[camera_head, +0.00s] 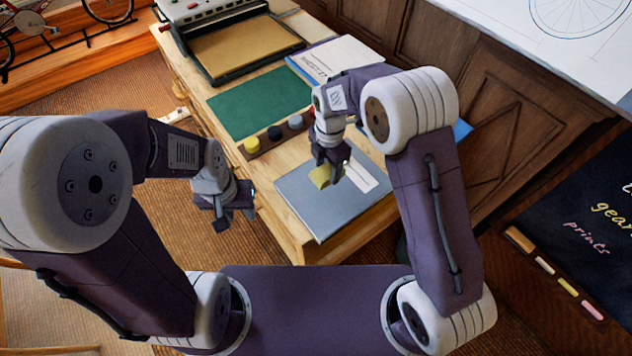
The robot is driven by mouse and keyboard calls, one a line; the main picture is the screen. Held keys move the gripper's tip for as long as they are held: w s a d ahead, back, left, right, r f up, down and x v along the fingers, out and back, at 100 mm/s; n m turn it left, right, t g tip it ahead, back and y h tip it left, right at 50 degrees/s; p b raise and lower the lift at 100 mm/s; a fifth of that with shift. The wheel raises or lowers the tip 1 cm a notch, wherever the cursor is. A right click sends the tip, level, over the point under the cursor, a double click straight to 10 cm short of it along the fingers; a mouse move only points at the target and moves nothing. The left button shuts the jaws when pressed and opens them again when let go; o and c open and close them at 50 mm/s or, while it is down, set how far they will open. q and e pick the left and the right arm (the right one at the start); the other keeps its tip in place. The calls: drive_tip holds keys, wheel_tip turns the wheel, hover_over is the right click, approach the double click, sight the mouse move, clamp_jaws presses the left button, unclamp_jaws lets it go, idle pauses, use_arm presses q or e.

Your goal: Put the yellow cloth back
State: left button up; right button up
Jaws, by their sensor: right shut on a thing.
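The yellow cloth (320,177) is a small yellow piece in the jaws of my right gripper (329,172), over the grey board (318,208) at the near end of the wooden table. I cannot tell whether the cloth touches the board. My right gripper is shut on the cloth, and its fingers hide part of it. My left gripper (236,220) is off the table's left edge, above the brown floor. It is empty and its fingers look apart.
A wooden strip (270,140) holds round pads, one yellow, one black. Behind it lie a green mat (258,103), a white booklet (335,58) and a machine with a tan bed (243,46). A blackboard (590,225) with chalks stands at right.

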sight(315, 173)
drive_tip(key=a, duration=0.1)
drive_tip(key=a+f, duration=0.2)
drive_tip(key=shift+s+a, duration=0.15)
drive_tip(key=shift+s, duration=0.2)
drive_tip(key=shift+f, duration=2)
drive_tip(key=shift+f, duration=0.1)
drive_tip(key=o, duration=1.2)
wheel_tip(315, 173, up, 12)
drive_tip(key=shift+r, duration=0.2)
